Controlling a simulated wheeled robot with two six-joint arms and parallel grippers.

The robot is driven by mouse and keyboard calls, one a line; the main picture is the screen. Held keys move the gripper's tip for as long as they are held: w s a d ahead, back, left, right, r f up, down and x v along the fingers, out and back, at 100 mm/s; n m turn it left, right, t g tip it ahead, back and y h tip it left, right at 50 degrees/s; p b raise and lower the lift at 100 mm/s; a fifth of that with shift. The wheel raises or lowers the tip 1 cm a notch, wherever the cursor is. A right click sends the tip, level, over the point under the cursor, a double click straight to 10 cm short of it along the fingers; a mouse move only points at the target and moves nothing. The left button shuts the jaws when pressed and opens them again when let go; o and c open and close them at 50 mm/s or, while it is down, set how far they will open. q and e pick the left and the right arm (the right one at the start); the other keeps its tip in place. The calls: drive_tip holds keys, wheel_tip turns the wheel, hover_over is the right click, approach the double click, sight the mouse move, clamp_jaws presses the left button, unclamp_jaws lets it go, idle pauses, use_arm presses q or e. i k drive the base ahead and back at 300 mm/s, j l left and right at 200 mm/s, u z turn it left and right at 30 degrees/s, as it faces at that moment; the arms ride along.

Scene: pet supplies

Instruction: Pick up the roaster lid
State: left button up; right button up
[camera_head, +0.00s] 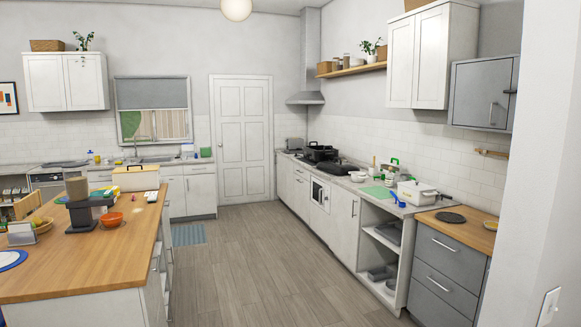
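A black roaster-like pot (319,153) stands on the right-hand counter, toward the far end. I cannot tell at this distance whether its lid is on it or beside it. A low dark shape (343,167) lies on the counter just in front of it, too small to make out. A flat dark round disc (451,217) lies on the wooden top at the near right. Neither of my grippers is in view.
A wooden-topped island (100,265) with an orange bowl (112,219) fills the left. A white lidded box (416,192) stands on the right counter (395,208). The wooden floor (245,255) between them is clear back to the white door (242,140).

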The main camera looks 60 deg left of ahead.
sight(339, 167)
drive_tip(key=u, duration=1.6)
drive_tip(key=i+l+u, duration=0.1)
drive_tip(key=i+u, duration=0.15)
drive_tip(key=i, duration=0.85)
drive_tip(key=i+u, duration=0.25)
drive_tip(key=i, duration=0.7)
drive_tip(key=i+u, duration=0.25)
drive_tip(key=i, duration=2.5)
drive_tip(key=i+z, duration=0.15)
drive_tip(key=i, duration=0.45)
drive_tip(key=i+z, duration=0.15)
drive_tip(key=i, duration=0.5)
drive_tip(key=i+j+z, duration=0.15)
drive_tip(key=i, duration=0.45)
drive_tip(key=i+z, duration=0.4)
drive_tip(key=i+j+z, duration=0.15)
drive_tip(key=i+z, duration=0.25)
drive_tip(key=i+j+z, duration=0.25)
drive_tip(key=z, duration=0.15)
drive_tip(key=i+j+z, duration=0.9)
drive_tip(key=j, duration=0.2)
drive_tip(key=j+z, duration=0.2)
drive_tip(key=j, duration=0.15)
